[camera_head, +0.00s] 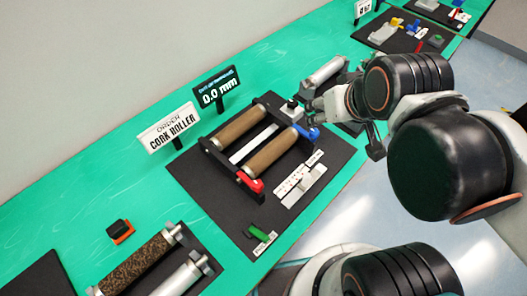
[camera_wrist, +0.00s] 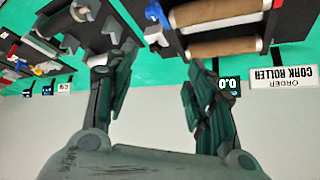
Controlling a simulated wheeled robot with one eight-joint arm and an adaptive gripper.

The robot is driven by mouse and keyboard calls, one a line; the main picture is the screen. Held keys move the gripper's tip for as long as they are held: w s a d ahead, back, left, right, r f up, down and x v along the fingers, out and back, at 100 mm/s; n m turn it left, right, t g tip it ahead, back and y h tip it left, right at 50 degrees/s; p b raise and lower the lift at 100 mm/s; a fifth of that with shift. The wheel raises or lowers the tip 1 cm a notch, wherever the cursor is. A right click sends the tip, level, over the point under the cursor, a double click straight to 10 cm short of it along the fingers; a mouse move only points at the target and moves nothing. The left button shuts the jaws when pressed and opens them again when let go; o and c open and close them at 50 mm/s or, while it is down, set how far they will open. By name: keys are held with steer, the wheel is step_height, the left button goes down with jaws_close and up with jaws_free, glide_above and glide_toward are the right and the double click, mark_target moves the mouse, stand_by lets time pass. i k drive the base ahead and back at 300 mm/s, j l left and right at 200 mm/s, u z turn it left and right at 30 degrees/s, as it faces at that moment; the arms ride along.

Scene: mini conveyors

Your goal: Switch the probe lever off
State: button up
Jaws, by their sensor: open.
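A black-framed mini conveyor with two brown rollers (camera_head: 240,127) stands on a dark mat. It carries a red lever (camera_head: 250,184) at its front end and a blue lever (camera_head: 308,132) at its right end. A green lever (camera_head: 258,228) lies near the mat's front edge by a small white label. I cannot tell from the labels which is the probe lever. My gripper (camera_head: 313,104) is above the conveyor's right end, near a small white block with a black knob (camera_head: 291,106). In the wrist view my gripper (camera_wrist: 160,72) is open and empty, with the blue lever (camera_wrist: 152,12) beyond the fingers.
A display (camera_head: 217,89) reads 0.0 mm beside an "ORDER CORK ROLLER" sign (camera_head: 169,129). A speckled roller (camera_head: 138,264) is at the front left and another station (camera_head: 400,37) at the far right. A wall stands behind.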

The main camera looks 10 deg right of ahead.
mark_target(262, 237)
steer(key=k+j, duration=0.2)
steer(key=k, duration=0.3)
steer(key=k+j, duration=0.25)
steer(key=k, duration=0.2)
steer(key=k+j, duration=0.2)
steer(key=k, duration=0.3)
